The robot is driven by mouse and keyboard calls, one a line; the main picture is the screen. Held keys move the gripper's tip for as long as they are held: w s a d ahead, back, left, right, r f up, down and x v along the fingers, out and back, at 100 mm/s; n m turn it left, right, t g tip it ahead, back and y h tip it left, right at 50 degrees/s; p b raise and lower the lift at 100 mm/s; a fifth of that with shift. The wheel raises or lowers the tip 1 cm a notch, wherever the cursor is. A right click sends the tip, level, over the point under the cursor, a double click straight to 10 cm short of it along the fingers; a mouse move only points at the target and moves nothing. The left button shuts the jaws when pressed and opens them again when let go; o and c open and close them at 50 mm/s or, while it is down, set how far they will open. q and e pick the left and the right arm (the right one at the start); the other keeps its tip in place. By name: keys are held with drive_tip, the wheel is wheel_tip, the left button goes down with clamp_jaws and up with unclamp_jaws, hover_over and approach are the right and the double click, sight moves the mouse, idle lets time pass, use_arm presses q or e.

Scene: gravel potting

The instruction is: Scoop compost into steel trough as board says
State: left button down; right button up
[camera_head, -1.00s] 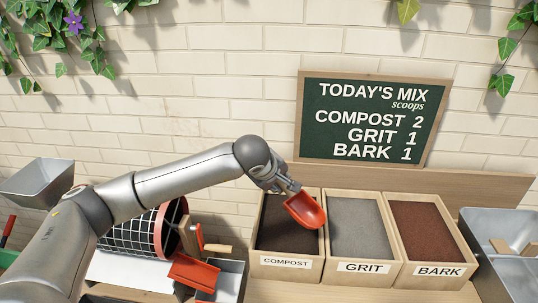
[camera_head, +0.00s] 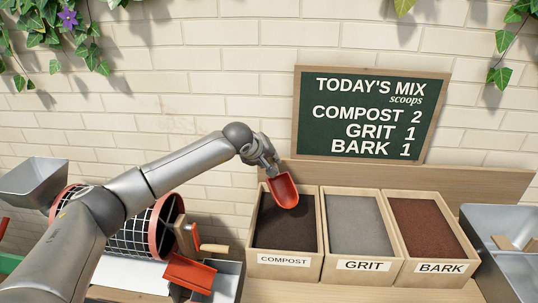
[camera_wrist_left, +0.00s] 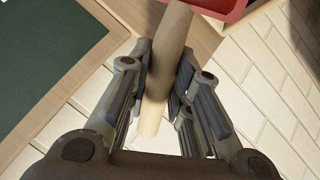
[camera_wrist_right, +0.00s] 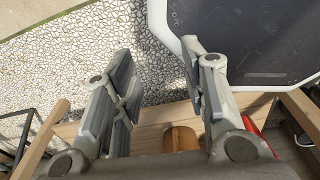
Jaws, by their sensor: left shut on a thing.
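My left gripper (camera_head: 266,168) is shut on the wooden handle (camera_wrist_left: 165,65) of a red scoop (camera_head: 284,190). The scoop hangs tilted over the back of the compost bin (camera_head: 284,260); its visible inside looks red and empty. The dark compost (camera_head: 284,228) lies in the wooden bin. The board (camera_head: 365,115) reads compost 2, grit 1, bark 1. A steel trough (camera_head: 510,270) stands at the right edge, partly cut off, with wooden pieces in it. My right gripper (camera_wrist_right: 158,90) is open and empty in its wrist view and out of the head view.
The grit bin (camera_head: 362,265) and bark bin (camera_head: 440,267) stand right of the compost. A mesh drum (camera_head: 135,235) with a crank, an orange-red chute (camera_head: 190,273) and a small metal container (camera_head: 230,280) are at the left, near my left arm. A brick wall is behind.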

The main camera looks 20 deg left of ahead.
sight(274, 181)
use_arm(q)
drive_tip(key=f+g+h, duration=0.1)
drive_tip(key=f, duration=0.1)
drive_tip(key=s+d+f+n+g+h+b, duration=0.1)
drive_tip(key=f, duration=0.2)
drive_tip(key=d+f+n+g+h+b, duration=0.1)
drive_tip(key=f, duration=0.2)
drive_tip(key=shift+s+h, duration=0.2)
drive_tip(key=shift+h, duration=0.2)
drive_tip(key=shift+n+g+h, duration=0.3)
drive_tip(key=shift+g+h, duration=0.2)
drive_tip(key=shift+g, duration=0.2)
drive_tip(key=shift+w+a+r, duration=0.15)
drive_tip(key=shift+a+r, duration=0.1)
drive_tip(key=shift+r, duration=0.55)
drive_tip(key=shift+w+a+r, duration=0.2)
drive_tip(key=shift+r, duration=0.65)
drive_tip(key=shift+w+a+r, duration=0.15)
drive_tip(key=shift+a+r, duration=0.1)
drive_tip(key=shift+r, duration=0.55)
use_arm(e)
drive_tip(key=shift+d+f, duration=0.25)
drive_tip(key=shift+f, duration=0.4)
drive_tip(key=shift+d+f, duration=0.2)
drive_tip(key=shift+f, duration=0.4)
